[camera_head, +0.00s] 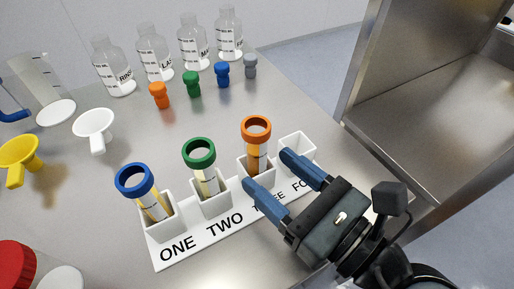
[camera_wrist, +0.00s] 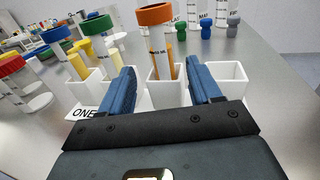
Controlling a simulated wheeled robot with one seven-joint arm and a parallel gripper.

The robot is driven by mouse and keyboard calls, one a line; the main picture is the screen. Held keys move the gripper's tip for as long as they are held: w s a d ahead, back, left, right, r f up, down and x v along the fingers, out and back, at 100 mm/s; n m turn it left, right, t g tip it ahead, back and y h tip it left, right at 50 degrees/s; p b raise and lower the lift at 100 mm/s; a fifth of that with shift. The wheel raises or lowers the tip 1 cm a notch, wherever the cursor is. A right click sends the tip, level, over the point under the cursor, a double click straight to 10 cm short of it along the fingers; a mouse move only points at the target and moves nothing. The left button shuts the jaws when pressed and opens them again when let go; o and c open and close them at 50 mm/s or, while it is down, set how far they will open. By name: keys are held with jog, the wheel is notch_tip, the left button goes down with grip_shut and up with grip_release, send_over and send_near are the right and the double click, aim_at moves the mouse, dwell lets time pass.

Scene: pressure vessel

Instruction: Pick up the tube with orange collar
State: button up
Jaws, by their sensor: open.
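The tube with orange collar (camera_head: 256,146) stands upright in slot three of the white rack (camera_head: 218,228). It also shows in the wrist view (camera_wrist: 158,44), centred between my fingers. My gripper (camera_head: 275,168) is open, with its blue fingers reaching in from the right, close to the tube. In the wrist view my gripper (camera_wrist: 156,84) has one finger on each side of the tube, with gaps visible; contact cannot be told. A tube with green collar (camera_head: 202,168) stands in slot two and a tube with blue collar (camera_head: 144,190) leans in slot one. Slot four (camera_head: 297,150) is empty.
Several labelled bottles (camera_head: 155,52) and coloured stoppers (camera_head: 192,84) stand at the back. A white funnel (camera_head: 94,128), a yellow funnel (camera_head: 18,158) and a beaker (camera_head: 42,90) are at left. A metal cabinet (camera_head: 430,100) stands to the right. Bench space behind the rack is clear.

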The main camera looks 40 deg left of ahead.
aim_at(264, 163)
jog(key=a, duration=0.2)
jog(key=w+a, duration=0.1)
jog(key=a, duration=0.2)
jog(key=shift+w+f+p, duration=0.1)
jog(key=shift+p, duration=0.25)
jog(key=c, duration=1)
